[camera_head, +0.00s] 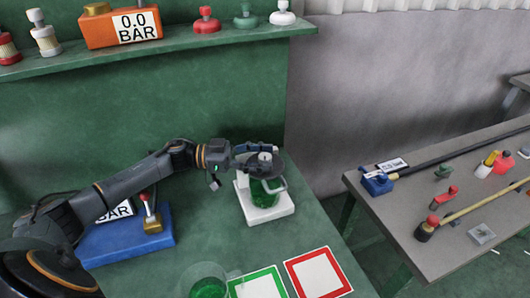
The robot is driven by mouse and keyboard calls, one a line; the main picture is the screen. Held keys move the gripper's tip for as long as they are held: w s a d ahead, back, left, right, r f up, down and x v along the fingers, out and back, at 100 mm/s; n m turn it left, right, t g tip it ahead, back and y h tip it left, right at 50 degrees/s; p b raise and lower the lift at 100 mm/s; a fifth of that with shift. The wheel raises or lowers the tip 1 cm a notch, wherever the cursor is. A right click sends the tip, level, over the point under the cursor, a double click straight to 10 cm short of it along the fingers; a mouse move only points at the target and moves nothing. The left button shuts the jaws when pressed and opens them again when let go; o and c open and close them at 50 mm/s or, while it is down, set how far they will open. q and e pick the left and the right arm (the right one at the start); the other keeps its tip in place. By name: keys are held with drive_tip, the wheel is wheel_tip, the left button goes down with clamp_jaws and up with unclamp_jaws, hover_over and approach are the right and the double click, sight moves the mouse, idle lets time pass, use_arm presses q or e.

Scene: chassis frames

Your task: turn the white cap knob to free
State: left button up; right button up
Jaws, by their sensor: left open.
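A white cap with a knob (282,14) sits at the right end of the green shelf, beside a green one (245,17) and a red one (207,21). On the workbench a jar with green contents (263,192) stands upright on a white base (283,209). A pale grey-white knob (265,157) shows on top of the jar, partly hidden by my gripper. My left gripper (259,160) is open at the jar's top, its fingers around or just beside this knob; I cannot tell if they touch it. My right gripper is not in view.
A blue base (160,238) with a red-tipped lever lies under my left arm. A glass with green contents (209,285) and green-framed (262,285) and red-framed (318,275) cards are at the front. An orange gauge (120,27) stands on the shelf. A grey table (405,218) holds tools.

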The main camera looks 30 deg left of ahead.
use_arm(q)
drive_tip(key=shift+w+d, duration=0.2)
drive_tip(key=shift+d, duration=0.15)
drive_tip(key=shift+c, duration=0.4)
clamp_jaws()
drive_tip(key=shift+r, duration=0.1)
drive_tip(key=n+t+y+p, duration=0.1)
drive_tip(key=p, duration=0.1)
drive_tip(key=n+t+y+p, duration=0.1)
drive_tip(key=t+p, duration=0.1)
drive_tip(key=n+t+y+p, duration=0.1)
drive_tip(key=p, duration=0.2)
drive_tip(key=shift+r+n+t, duration=0.25)
drive_tip(key=shift+n+t, duration=0.05)
drive_tip(key=shift+t, duration=0.1)
drive_tip(key=shift+f+n+y+p, duration=0.1)
drive_tip(key=shift+n+y+p, duration=0.2)
drive_tip(key=shift+p, duration=0.1)
drive_tip(key=shift+f+t+y, duration=0.2)
drive_tip(key=shift+t+y, duration=0.2)
drive_tip(key=shift+t, duration=0.1)
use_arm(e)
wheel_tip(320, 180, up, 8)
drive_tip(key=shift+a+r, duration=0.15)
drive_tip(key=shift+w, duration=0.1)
